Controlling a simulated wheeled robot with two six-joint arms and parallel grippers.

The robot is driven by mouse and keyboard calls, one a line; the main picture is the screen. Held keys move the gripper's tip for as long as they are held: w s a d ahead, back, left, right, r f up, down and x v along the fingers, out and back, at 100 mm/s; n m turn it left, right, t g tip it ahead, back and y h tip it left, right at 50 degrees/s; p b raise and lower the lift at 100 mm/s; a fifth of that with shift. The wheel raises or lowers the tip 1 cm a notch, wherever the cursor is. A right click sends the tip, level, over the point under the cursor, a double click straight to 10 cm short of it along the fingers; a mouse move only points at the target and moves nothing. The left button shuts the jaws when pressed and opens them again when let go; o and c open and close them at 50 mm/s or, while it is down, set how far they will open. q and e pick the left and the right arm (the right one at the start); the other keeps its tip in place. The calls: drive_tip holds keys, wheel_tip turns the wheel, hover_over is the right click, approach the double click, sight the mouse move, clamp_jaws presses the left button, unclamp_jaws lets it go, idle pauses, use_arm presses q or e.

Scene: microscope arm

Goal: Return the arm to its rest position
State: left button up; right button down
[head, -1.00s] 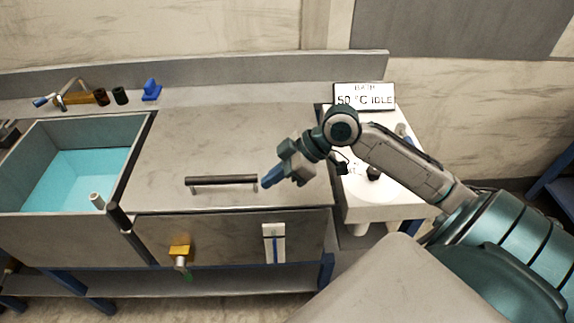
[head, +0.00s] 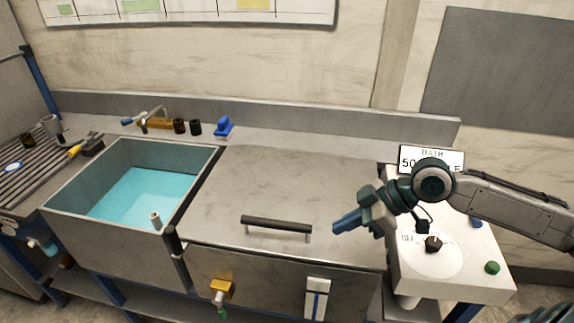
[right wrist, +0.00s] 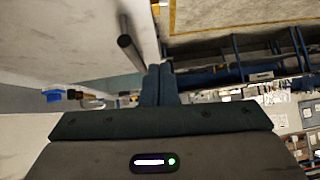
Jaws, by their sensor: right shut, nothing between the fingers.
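My right arm (head: 515,207) comes in from the right in the head view, stretched across the white bath control unit. My right gripper (head: 345,226) is shut and empty, with its blue fingers pointing left above the right part of the grey metal lid (head: 300,180). In the right wrist view the shut fingers (right wrist: 158,85) lie side by side, with the dark bar handle (right wrist: 130,50) just left of their tips. The handle also shows in the head view (head: 276,223), left of the gripper and apart from it. My left gripper is not in view.
The open bath with blue water (head: 140,195) is left of the lid. The control unit (head: 460,265) has a black knob (head: 433,244), a green button (head: 492,267) and a partly covered display (head: 431,153). Small bottles (head: 187,127) and a blue item (head: 224,126) stand on the back ledge.

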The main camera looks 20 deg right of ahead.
drive_tip(key=s+a+f+m+h, duration=0.2)
drive_tip(key=s+f, duration=0.1)
drive_tip(key=f, duration=0.5)
drive_tip(key=s+a+f+m+h, duration=0.15)
drive_tip(key=s+f, duration=0.25)
drive_tip(key=f, duration=0.4)
drive_tip(key=s+f+m+g+h, duration=0.1)
drive_tip(key=s+f+m+h, duration=0.5)
drive_tip(key=s, duration=0.4)
drive_tip(key=d+f+g, duration=0.1)
drive_tip(key=d+f, duration=0.2)
drive_tip(key=f, duration=2.8)
drive_tip(key=s+d+f+g, duration=0.1)
drive_tip(key=s+f, duration=1.7)
drive_tip(key=shift+s+d+f+m+y, duration=0.15)
drive_tip(key=shift+s+m+y, duration=0.05)
drive_tip(key=shift+m+y, duration=0.15)
